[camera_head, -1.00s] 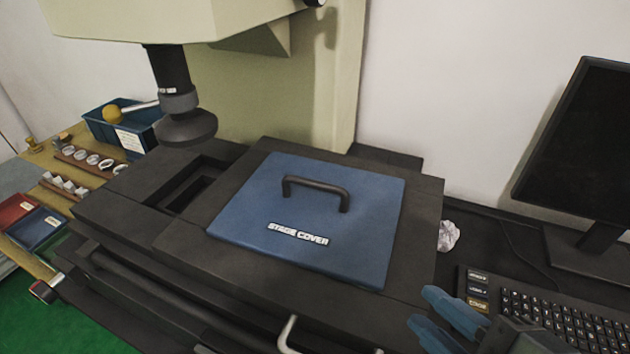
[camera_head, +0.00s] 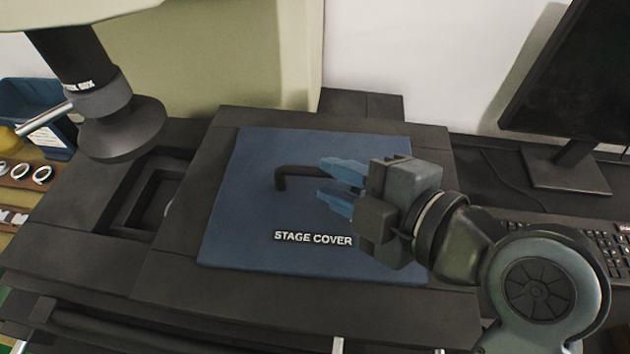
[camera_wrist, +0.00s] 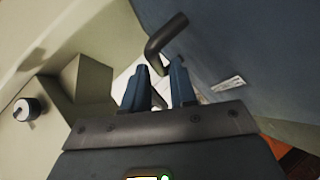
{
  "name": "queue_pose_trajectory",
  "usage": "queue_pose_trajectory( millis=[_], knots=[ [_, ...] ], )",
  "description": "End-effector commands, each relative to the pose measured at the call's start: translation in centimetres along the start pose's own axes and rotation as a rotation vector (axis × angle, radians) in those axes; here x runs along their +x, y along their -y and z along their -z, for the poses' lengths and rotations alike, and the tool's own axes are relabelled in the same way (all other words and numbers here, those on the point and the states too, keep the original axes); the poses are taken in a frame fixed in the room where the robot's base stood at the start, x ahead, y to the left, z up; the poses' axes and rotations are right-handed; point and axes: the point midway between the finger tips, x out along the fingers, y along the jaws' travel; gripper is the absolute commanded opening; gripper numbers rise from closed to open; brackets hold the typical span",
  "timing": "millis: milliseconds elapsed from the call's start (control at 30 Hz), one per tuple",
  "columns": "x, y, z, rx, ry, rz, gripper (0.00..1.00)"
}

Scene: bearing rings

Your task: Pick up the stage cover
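The stage cover (camera_head: 235,225) is a flat blue plate lying on the dark stage, with a white "STAGE COVER" label and a black bar handle (camera_head: 285,177) on top. My gripper (camera_head: 338,183) is over the right part of the cover, with its blue fingers pointing left at the handle. In the head view the gripper hides the handle's right end. In the wrist view the fingers (camera_wrist: 159,88) are apart with a gap between them, and the handle (camera_wrist: 163,38) shows just beyond the tips. The gripper is open, and nothing is seen between its fingers.
A dark microscope head (camera_head: 115,120) hangs at the left, above a recess in the stage. A monitor (camera_head: 570,80) and a keyboard (camera_head: 612,240) are at the right. A blue bin (camera_head: 30,105) and several rings (camera_head: 22,172) lie at the far left.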

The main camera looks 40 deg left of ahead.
Motion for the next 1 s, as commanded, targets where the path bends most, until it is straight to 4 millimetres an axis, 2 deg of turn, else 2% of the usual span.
queue_pose_trajectory(
  millis=[200, 300, 567, 833, 1000],
  knots=[
    [3.1, -0.3, 0.2, 0.002, -0.002, 0.002, 0.26],
    [3.9, -0.3, 0.2, 0.000, 0.000, 0.001, 0.26],
    [4.1, -0.2, 0.1, 0.000, 0.001, 0.000, 0.26],
    [4.1, -0.2, 0.1, 0.001, 0.001, 0.000, 0.00],
    [4.1, -0.2, 0.1, 0.001, 0.001, 0.000, 0.00]
  ],
)
